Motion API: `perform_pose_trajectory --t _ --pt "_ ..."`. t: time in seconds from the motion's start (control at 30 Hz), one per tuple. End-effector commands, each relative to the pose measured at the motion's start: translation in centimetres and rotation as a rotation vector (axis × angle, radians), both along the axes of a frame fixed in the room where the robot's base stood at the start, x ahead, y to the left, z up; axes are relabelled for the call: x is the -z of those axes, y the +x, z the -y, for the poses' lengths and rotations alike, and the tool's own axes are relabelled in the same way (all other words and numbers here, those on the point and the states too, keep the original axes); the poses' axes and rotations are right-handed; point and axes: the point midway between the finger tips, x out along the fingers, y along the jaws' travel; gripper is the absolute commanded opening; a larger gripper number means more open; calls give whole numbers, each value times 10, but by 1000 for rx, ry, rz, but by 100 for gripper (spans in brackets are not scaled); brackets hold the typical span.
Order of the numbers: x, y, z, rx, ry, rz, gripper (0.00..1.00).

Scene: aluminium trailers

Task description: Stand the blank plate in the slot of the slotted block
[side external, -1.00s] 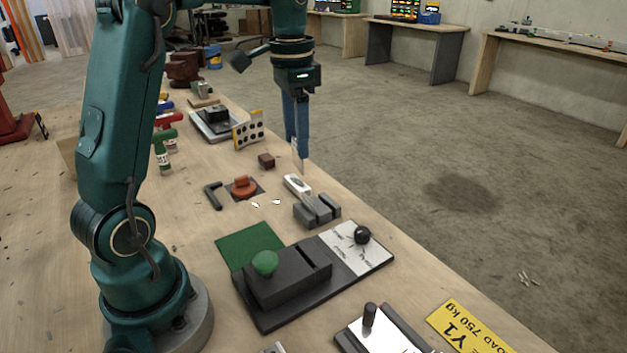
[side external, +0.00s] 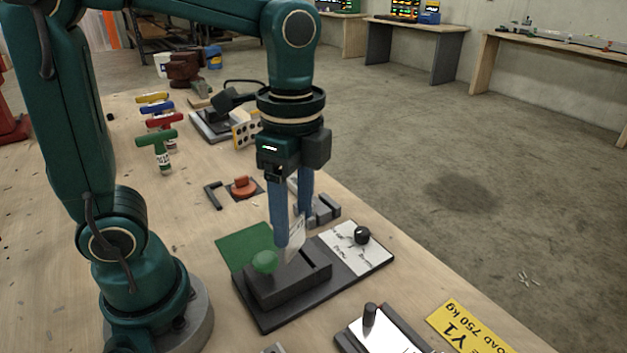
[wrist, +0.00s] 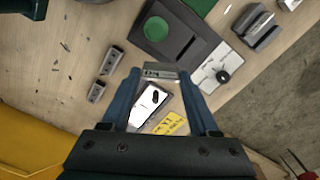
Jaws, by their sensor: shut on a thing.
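My gripper (side external: 292,230) points down, shut on the pale blank plate (side external: 295,243). In the wrist view the plate (wrist: 160,72) spans the two blue fingertips, seen nearly edge-on. A dark block (side external: 290,282) with a long narrow slot and a green knob stands on a dark base. In the side view the plate's lower end overlaps this block beside the knob; the height gap is unclear. In the wrist view the plate appears off the block (wrist: 168,40), with the slot bare. A smaller grey block with a channel (side external: 325,211) stands behind; which block the task names is unclear.
The base carries a white dial panel with a black knob (side external: 362,235). A green mat (side external: 240,243) adjoins it. A white fixture with a dark post (side external: 370,316) and a yellow sign (side external: 465,325) lie nearer. T-handled tools (side external: 157,140) stand back left.

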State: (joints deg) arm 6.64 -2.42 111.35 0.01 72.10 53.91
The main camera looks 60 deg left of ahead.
Motion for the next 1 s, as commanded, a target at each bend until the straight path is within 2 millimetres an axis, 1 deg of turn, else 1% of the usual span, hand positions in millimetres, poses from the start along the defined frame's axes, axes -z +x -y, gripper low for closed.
perform_pose_trajectory --t 0.03,0.13,0.2,0.33,0.47,0.7,0.8,0.97,1.0 --pt "2 -13 11 133 -1 1 8" --pt "6 -33 26 330 -3 4 8" --pt "7 -45 33 416 -4 5 8" --pt "7 -57 41 488 -4 10 8" --pt "10 -60 45 516 -7 17 8" --pt "49 -61 45 517 -5 12 8" --pt "59 -61 45 516 -6 14 8" --pt "70 -60 46 515 -6 15 8" --pt "75 -60 45 515 -6 13 8"
